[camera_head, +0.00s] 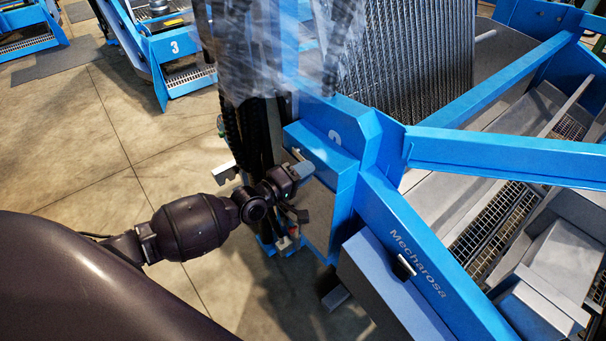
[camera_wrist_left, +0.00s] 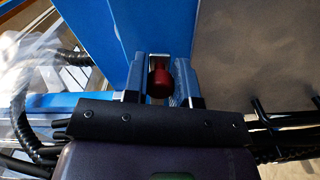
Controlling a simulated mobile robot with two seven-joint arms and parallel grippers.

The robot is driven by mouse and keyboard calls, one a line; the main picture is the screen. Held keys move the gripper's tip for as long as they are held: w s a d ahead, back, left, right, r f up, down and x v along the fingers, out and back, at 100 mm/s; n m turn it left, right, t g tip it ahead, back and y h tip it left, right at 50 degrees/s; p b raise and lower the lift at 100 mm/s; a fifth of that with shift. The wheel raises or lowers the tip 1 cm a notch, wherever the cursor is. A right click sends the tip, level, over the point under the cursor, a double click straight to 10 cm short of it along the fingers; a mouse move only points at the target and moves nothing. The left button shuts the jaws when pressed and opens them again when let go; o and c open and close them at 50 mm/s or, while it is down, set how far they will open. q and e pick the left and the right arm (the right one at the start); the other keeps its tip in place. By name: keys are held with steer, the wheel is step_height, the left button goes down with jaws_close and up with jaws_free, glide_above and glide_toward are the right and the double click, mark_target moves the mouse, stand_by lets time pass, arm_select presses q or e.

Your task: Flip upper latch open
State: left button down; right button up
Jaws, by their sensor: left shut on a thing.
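The upper latch shows in the left wrist view as a dark red knob (camera_wrist_left: 160,83) on a pale metal plate, against a blue panel edge. My left gripper (camera_wrist_left: 161,86) has one finger on each side of the knob and is shut on it. In the head view my left gripper (camera_head: 302,170) is at the upper front of the blue machine's grey side door (camera_head: 318,215); there the gripper hides the knob. A small red part (camera_head: 293,229) shows lower down beside the door. My right gripper is not in view.
The blue machine frame (camera_head: 400,232) marked "Mecharosa" fills the right side. Dark hoses and a clear plastic curtain (camera_head: 245,50) hang just behind the gripper. A pale bracket (camera_head: 224,172) sticks out left of the hoses. Open concrete floor (camera_head: 110,150) lies to the left.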

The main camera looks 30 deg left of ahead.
arm_select(q)
steer(key=shift+r+n, duration=0.55)
steer(key=shift+n, duration=0.05)
steer(key=c, duration=0.9)
jaws_free()
steer(key=shift+f, duration=0.1)
steer(key=shift+s+a, duration=0.1)
steer(key=shift+s, duration=0.15)
steer(key=v, duration=1)
steer(key=shift+s, duration=0.15)
